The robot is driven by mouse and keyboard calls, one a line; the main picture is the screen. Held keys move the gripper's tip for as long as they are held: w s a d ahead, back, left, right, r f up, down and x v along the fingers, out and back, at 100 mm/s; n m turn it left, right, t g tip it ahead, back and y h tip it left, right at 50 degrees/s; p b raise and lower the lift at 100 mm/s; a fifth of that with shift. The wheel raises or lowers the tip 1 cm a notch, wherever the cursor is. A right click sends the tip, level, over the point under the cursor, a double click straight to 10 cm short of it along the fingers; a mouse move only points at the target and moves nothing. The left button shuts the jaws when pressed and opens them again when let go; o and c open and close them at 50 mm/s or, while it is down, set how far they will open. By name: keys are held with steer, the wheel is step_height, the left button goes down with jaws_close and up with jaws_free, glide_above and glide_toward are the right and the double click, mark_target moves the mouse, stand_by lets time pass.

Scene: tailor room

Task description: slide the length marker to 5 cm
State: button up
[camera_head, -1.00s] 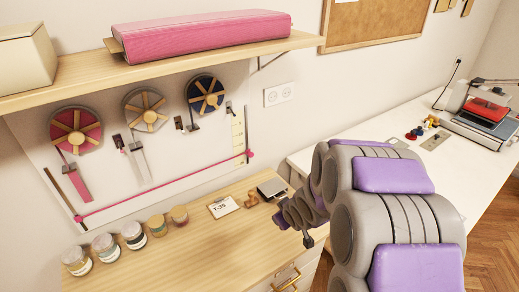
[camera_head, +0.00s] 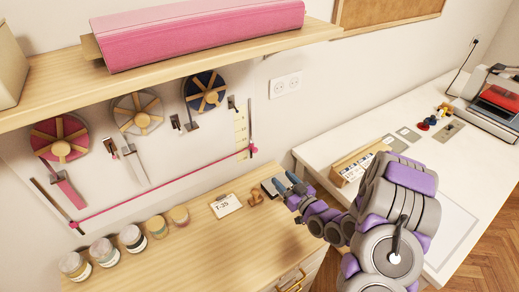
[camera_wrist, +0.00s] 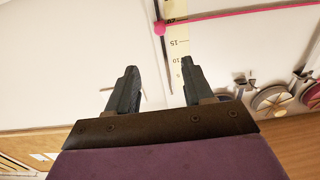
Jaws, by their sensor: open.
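The length marker is a pink bar with a round pink knob (camera_head: 252,149) at its right end, low on a dark vertical rod (camera_head: 250,122). It crosses the wall panel and slopes in the picture. A pale yellow scale (camera_head: 240,126) stands beside the rod. In the wrist view, which appears upside down, the knob (camera_wrist: 160,28) sits past the 15 mark, away from the 10 and smaller numbers on the scale (camera_wrist: 177,45). My gripper (camera_head: 284,183) is open and empty, in front of the panel, below and right of the knob, not touching it.
Three ribbon reels (camera_head: 138,114) hang on the panel. A shelf (camera_head: 180,65) with a pink roll overhangs it. The white table is at right.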

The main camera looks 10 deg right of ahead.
mark_target(256, 151)
steer(key=b+x, duration=0.2)
steer(key=x, duration=1.5)
steer(key=shift+a, duration=0.1)
jaws_close()
stand_by(0.4)
